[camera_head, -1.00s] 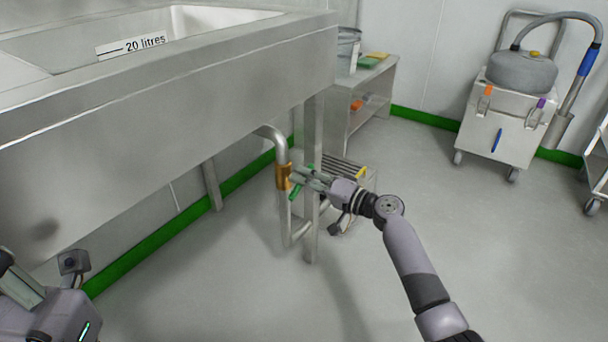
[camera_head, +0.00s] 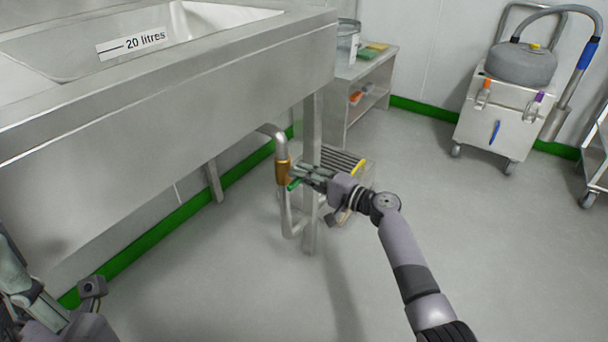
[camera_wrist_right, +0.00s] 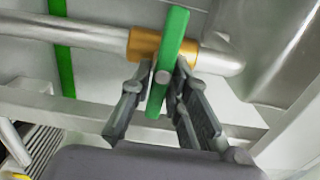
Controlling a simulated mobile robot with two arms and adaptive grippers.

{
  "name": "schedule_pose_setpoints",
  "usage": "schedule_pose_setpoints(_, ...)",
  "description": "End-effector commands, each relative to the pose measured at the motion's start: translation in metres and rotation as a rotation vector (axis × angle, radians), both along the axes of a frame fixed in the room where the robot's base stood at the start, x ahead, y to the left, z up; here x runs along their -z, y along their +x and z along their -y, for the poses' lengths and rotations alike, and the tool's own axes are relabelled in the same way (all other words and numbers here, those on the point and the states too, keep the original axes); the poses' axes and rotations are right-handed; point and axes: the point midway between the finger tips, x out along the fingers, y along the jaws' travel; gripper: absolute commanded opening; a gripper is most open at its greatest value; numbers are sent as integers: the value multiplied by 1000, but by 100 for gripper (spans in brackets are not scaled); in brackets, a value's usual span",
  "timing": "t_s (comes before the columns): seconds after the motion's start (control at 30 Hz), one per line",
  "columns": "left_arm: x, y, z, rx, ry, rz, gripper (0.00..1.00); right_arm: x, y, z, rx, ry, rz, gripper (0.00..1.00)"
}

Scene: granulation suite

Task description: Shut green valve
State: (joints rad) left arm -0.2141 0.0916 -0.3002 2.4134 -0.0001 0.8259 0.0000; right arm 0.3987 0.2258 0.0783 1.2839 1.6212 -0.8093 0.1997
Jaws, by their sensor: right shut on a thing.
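The green valve's handle (camera_wrist_right: 170,50) is a flat bar on a brass body (camera_wrist_right: 145,44) in the pipe under the sink. In the right wrist view it lies across the pipe, slightly tilted. In the head view only a short piece of the green handle (camera_head: 293,184) shows beside the brass body (camera_head: 282,171); my gripper hides the rest. My right gripper (camera_head: 303,177) is shut on the handle, with one finger on each side of its lower part. My left gripper (camera_head: 18,280) is partly in view at the lower left, cut off by the edge, away from the valve.
The steel sink (camera_head: 180,110) overhangs the pipe, and its leg (camera_head: 312,140) stands close behind my right gripper. A ribbed steel step-like unit (camera_head: 343,160) is just behind. A shelf (camera_head: 350,100) and a wheeled cart (camera_head: 497,120) stand farther back.

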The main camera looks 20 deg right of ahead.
Motion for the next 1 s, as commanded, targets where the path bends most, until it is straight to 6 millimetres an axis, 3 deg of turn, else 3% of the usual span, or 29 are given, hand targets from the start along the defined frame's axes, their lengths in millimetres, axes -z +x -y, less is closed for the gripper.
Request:
schedule_pose_setpoints(0.27, 0, 1, 0, 0, 1, -3, 0, 1, 0, 2, 4, 0, -1, 0)
schedule_pose_setpoints(0.3, 1, 1, 0, 0, 1, -3, 0, 1, 0, 2, 4, 0, -2, 19)
schedule_pose_setpoints(0.53, 0, 1, 0, 0, 0, -5, 0, 1, 0, 1, 2, -1, -1, 33)
schedule_pose_setpoints(0.83, 1, 2, -1, -3, -6, -8, 0, 1, -1, 1, 1, -1, 0, 33)
schedule_pose_setpoints(1.0, 0, 2, -1, -2, -4, -7, 0, 2, -16, 13, 1, -3, -1, 33)
